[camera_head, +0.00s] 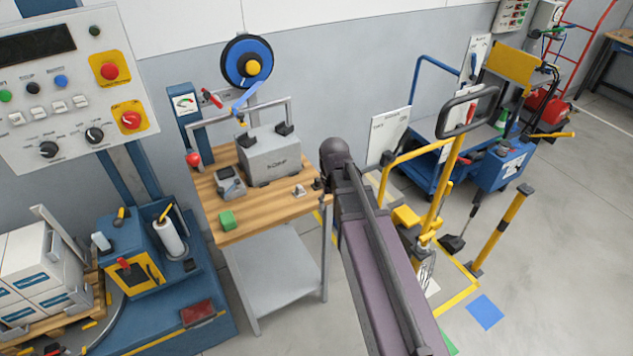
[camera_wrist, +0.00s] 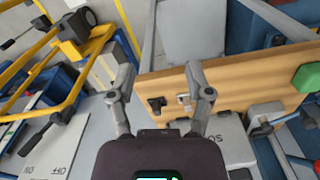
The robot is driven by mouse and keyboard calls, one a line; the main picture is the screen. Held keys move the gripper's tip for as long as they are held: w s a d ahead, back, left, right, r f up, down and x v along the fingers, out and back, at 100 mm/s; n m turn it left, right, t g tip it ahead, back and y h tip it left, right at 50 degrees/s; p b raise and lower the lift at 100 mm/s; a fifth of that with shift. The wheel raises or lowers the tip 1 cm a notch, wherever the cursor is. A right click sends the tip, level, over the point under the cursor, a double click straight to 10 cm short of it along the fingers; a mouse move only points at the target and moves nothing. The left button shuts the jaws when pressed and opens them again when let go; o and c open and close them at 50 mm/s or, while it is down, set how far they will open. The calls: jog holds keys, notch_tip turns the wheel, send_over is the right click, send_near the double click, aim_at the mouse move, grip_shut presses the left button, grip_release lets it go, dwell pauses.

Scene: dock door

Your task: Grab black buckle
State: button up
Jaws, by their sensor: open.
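The black buckle (camera_wrist: 157,104) lies on the wooden bench top near its edge in the wrist view. A silver buckle (camera_wrist: 184,100) lies just beside it. In the head view the black buckle (camera_head: 317,184) is a small dark shape at the bench's right edge, close to my arm, and the silver buckle (camera_head: 299,191) is left of it. My gripper (camera_wrist: 160,84) is open and empty; its two fingers appear on either side of the buckles in the wrist view. I cannot tell its height above them. In the head view my arm hides the gripper's fingers.
The bench (camera_head: 265,218) also holds a grey box (camera_head: 268,160), a small grey device (camera_head: 230,183) and a green block (camera_head: 227,220). A strap reel (camera_head: 248,63) stands behind. A yellow-framed cart (camera_head: 440,190) is right of the arm.

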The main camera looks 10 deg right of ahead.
aim_at(318, 179)
jog(key=w+r+n+p, duration=0.1)
jog(key=w+r, duration=0.1)
jog(key=w, duration=0.8)
jog(key=w+r+n+p, duration=0.1)
jog(key=w+r+p, duration=0.1)
jog(key=w, duration=0.7)
jog(key=shift+w, duration=0.4)
notch_tip(318, 179, down, 8)
jog(key=b, duration=0.8)
jog(key=shift+f, duration=0.2)
jog(key=shift+f, duration=0.15)
jog(key=shift+f+b, duration=2.45)
jog(key=shift+b, duration=0.2)
grip_shut()
